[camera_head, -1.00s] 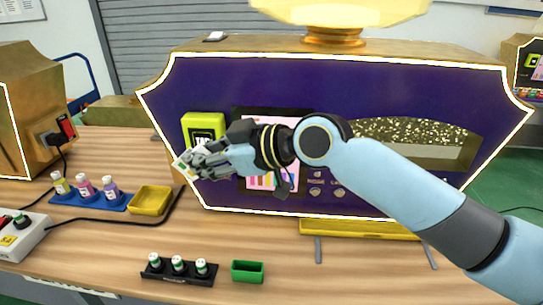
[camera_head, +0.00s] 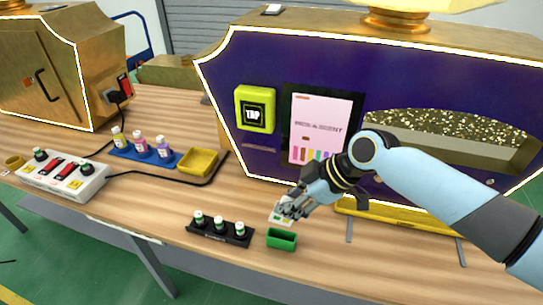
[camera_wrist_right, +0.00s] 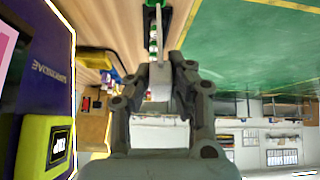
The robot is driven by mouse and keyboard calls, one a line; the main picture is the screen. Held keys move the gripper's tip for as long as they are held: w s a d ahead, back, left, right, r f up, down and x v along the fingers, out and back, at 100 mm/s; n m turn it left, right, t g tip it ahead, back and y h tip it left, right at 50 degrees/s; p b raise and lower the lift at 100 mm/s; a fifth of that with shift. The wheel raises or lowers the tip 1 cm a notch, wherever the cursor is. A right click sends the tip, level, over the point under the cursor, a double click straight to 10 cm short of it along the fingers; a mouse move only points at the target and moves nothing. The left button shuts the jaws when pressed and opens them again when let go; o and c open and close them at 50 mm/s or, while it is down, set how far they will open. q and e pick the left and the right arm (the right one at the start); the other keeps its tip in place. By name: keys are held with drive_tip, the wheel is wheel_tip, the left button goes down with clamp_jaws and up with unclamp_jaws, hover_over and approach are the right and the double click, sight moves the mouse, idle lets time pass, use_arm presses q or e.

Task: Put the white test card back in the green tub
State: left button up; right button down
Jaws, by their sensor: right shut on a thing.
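The white test card (camera_head: 281,215), with a green patch on it, is held in my right gripper (camera_head: 290,208). In the right wrist view, a pale piece shows between the two fingers (camera_wrist_right: 160,95) of the same gripper. The small green tub (camera_head: 282,239) stands on the wooden table. The card and gripper appear just above and behind the tub's rim in the head view, and the card is outside the tub. The exact height gap cannot be told. My left gripper is not in view.
A black rack (camera_head: 219,233) with small vials stands left of the tub. A yellow tray (camera_head: 198,161) and a blue rack (camera_head: 143,153) are further left. The purple machine (camera_head: 240,65) with a yellow TAP box (camera_head: 254,108) stands behind. Table in front of the tub is narrow.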

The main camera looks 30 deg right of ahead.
sight(282, 223)
drive_tip(key=shift+w+a+r+g+h+p, duration=0.1)
drive_tip(key=shift+w+r+g+h+p, duration=0.2)
drive_tip(key=shift+w+r+g+p, duration=0.2)
drive_tip(key=shift+w+a+r+g+h+p, duration=0.1)
drive_tip(key=shift+w+r+g+h+p, duration=0.25)
drive_tip(key=shift+r, duration=0.25)
use_arm(q)
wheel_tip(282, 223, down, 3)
drive_tip(key=b, duration=0.6)
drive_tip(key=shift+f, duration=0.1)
use_arm(e)
drive_tip(key=shift+g, duration=0.45)
wheel_tip(282, 223, down, 5)
drive_tip(key=shift+w+f, duration=0.1)
drive_tip(key=shift+f, duration=0.1)
drive_tip(key=shift+r, duration=0.1)
use_arm(q)
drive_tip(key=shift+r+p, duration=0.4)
drive_tip(key=shift+p, duration=0.05)
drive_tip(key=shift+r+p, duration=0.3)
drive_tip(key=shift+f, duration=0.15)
use_arm(e)
drive_tip(key=shift+f, duration=0.25)
use_arm(q)
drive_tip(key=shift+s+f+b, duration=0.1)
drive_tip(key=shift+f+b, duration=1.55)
drive_tip(key=shift+b, duration=0.15)
use_arm(e)
drive_tip(key=shift+f, duration=2.6)
